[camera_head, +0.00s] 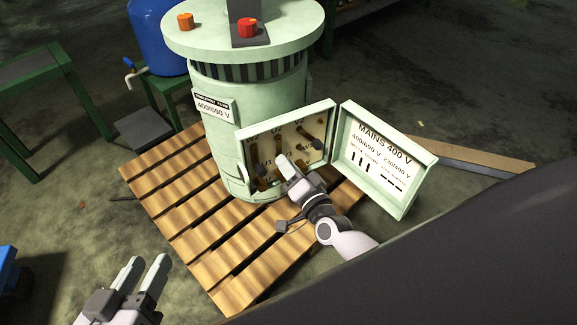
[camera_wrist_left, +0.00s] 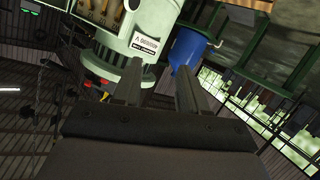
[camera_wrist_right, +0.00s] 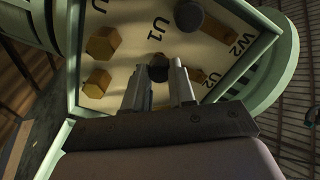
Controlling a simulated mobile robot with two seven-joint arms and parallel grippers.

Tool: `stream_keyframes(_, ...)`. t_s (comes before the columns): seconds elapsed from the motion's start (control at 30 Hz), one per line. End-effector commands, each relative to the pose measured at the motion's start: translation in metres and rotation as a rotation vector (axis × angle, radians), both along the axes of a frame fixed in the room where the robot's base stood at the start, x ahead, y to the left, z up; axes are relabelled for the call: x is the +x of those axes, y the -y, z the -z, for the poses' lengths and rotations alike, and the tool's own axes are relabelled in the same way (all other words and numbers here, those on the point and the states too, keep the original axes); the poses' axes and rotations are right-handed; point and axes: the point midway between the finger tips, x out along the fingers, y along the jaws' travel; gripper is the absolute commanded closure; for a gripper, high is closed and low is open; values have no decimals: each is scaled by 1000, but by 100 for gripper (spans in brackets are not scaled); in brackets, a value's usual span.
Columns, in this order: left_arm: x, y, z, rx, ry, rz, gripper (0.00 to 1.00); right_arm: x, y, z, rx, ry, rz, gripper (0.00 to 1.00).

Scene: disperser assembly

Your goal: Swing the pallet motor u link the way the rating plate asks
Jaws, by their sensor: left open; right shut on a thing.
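The pale green motor (camera_head: 250,105) stands upright on a wooden pallet (camera_head: 190,215). Its rating plate (camera_head: 213,106) reads 400/690 V. The terminal box (camera_head: 243,150) is open and shows brass parts, dark knobs and terminal letters. My right gripper (camera_head: 282,163) reaches into the box. In the right wrist view its fingers (camera_wrist_right: 160,82) are shut on the dark knob of the u link (camera_wrist_right: 158,70), near the U1 marking. The fingers hide most of this link. My left gripper (camera_head: 143,268) is open and empty, left of the pallet's front corner.
The open lid (camera_head: 385,155) to the right of the box reads MAINS 400 V, with bar diagrams under 400/690 V and 230/400 V. A blue barrel (camera_head: 160,38) with a tap stands behind left. A green-framed table (camera_head: 40,85) is at far left. Red and orange buttons sit on top.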

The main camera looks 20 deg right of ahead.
Motion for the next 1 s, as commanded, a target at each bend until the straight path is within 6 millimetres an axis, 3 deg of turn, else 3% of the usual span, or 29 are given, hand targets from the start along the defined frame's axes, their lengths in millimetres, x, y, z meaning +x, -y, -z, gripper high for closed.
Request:
stream_keyframes(0.03, 0, 0, 0, 0, 0, 0, 58, -1, -2, 1, 5, -3, -3, 100)
stream_keyframes(0.07, 0, 0, 0, 0, 0, 0, 58, -1, -2, 1, 5, -3, -3, 66)
stream_keyframes(0.1, 0, 0, 0, 0, 0, 0, 58, -1, -2, 1, 5, -3, -3, 53)
stream_keyframes(0.13, 0, 0, 0, 0, 0, 0, 58, -1, -2, 1, 5, -3, -3, 49)
stream_keyframes(0.47, 0, 0, -2, -3, -2, 1, 58, -3, -1, 0, 1, -2, -1, 49)
stream_keyframes(1.0, 2, 10, -4, -48, -78, 15, 58, -69, 3, 0, 3, -3, -2, 49)
